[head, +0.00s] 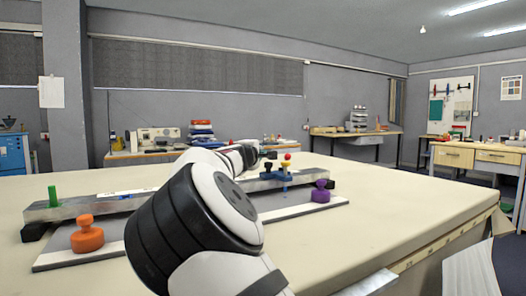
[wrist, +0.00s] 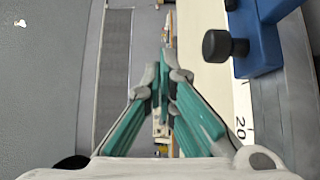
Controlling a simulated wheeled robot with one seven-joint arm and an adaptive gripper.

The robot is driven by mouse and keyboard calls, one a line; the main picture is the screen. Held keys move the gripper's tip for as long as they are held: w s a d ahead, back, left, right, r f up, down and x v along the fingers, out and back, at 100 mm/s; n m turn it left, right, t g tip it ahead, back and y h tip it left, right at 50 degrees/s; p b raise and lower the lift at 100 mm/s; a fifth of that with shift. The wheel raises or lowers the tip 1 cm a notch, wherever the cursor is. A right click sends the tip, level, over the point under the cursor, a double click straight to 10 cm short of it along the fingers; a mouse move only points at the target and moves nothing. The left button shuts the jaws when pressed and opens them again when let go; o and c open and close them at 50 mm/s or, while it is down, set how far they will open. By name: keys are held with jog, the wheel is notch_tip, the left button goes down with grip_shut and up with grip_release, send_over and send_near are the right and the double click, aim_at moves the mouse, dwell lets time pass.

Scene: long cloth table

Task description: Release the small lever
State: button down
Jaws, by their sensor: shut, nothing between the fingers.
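A blue block (head: 268,175) sits on a long metal bar (head: 130,203) on the table. It carries a small black knob (head: 268,166), a yellow piece (head: 285,169) and a red ball (head: 287,156). I cannot tell for certain which is the small lever. In the wrist view the blue block (wrist: 262,38) is at the upper right, with a black round knob (wrist: 217,44) sticking out to its left. My gripper (wrist: 165,72) has its fingertips together, empty, to the left of that knob and apart from it. In the head view my arm hides part of the bar.
An orange knob (head: 86,235) and a purple knob (head: 320,191) stand on the grey base plate (head: 300,209) in front of the bar. A green peg (head: 53,196) stands at its left end. The cloth table (head: 400,200) is clear to the right.

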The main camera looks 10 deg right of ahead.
jog(key=shift+s+a+f+b, duration=0.25)
jog(key=shift+s+a+f, duration=0.2)
jog(key=shift+s, duration=0.25)
jog(key=shift+s+a+f+b, duration=0.3)
jog(key=shift+s+a+f, duration=0.15)
jog(key=shift+s, duration=0.3)
jog(key=shift+s+a+f+b, duration=0.25)
jog(key=shift+s+a+f, duration=0.15)
jog(key=shift+s, duration=0.3)
jog(key=shift+a+r, duration=0.1)
